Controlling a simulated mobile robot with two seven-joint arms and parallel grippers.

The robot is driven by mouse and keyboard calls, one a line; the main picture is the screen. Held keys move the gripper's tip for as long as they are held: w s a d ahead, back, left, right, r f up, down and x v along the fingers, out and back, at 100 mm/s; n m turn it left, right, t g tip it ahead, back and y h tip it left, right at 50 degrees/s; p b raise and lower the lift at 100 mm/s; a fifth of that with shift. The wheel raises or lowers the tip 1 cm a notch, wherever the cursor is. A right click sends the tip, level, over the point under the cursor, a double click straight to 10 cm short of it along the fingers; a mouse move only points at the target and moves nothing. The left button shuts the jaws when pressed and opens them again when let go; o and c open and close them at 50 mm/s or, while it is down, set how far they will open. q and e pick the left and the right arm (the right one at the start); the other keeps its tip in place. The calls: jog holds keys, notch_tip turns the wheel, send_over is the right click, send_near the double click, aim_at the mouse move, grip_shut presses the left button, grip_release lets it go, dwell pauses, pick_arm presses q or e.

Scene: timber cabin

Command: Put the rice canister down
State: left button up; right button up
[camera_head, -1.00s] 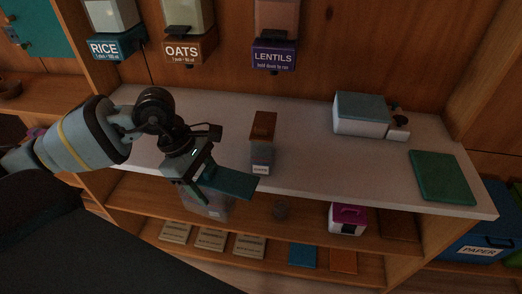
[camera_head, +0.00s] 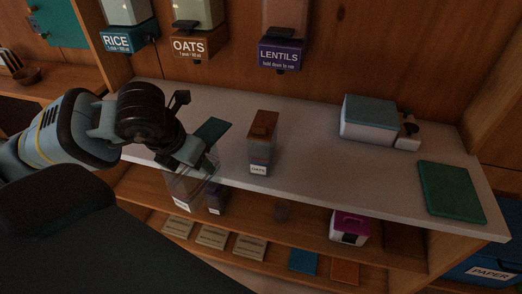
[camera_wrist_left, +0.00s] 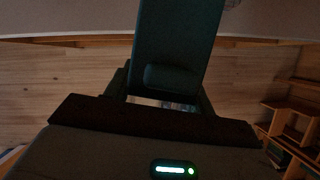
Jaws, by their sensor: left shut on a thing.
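The rice canister shows in the head view as a teal lid (camera_head: 212,130) and a clear, seemingly empty body (camera_head: 188,190) below. My left gripper (camera_head: 205,163) is shut on it by the lid part and hides its middle. The canister is at the white counter's front edge, its body in front of the lower shelf; I cannot tell whether it touches the counter. In the left wrist view the dark teal lid (camera_wrist_left: 178,45) fills the space in front of the fingers. The right gripper is not in view.
The oats canister (camera_head: 261,145), brown-lidded, stands on the white counter (camera_head: 310,165) right of the gripper. A teal-lidded box (camera_head: 368,120) and green mat (camera_head: 450,190) lie further right. RICE (camera_head: 120,38), OATS (camera_head: 190,45) and LENTILS (camera_head: 281,55) dispensers hang behind. The middle counter is clear.

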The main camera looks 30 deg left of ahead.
pick_arm(q)
jog(key=shift+w+r+n+y, duration=0.1)
jog(key=shift+r+n+y, duration=0.15)
jog(key=shift+n, duration=0.4)
jog(key=shift+r+n+y, duration=0.15)
jog(key=shift+n+y, duration=0.1)
jog(key=shift+n, duration=0.4)
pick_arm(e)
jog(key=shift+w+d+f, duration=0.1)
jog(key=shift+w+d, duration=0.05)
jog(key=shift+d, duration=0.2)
pick_arm(q)
jog(key=w+a+f, duration=0.2)
jog(key=w+a, duration=0.2)
jog(key=w, duration=0.3)
jog(key=w+a+f+p, duration=0.1)
jog(key=w+a+f, duration=0.2)
jog(key=w, duration=0.4)
jog(key=shift+a, duration=0.55)
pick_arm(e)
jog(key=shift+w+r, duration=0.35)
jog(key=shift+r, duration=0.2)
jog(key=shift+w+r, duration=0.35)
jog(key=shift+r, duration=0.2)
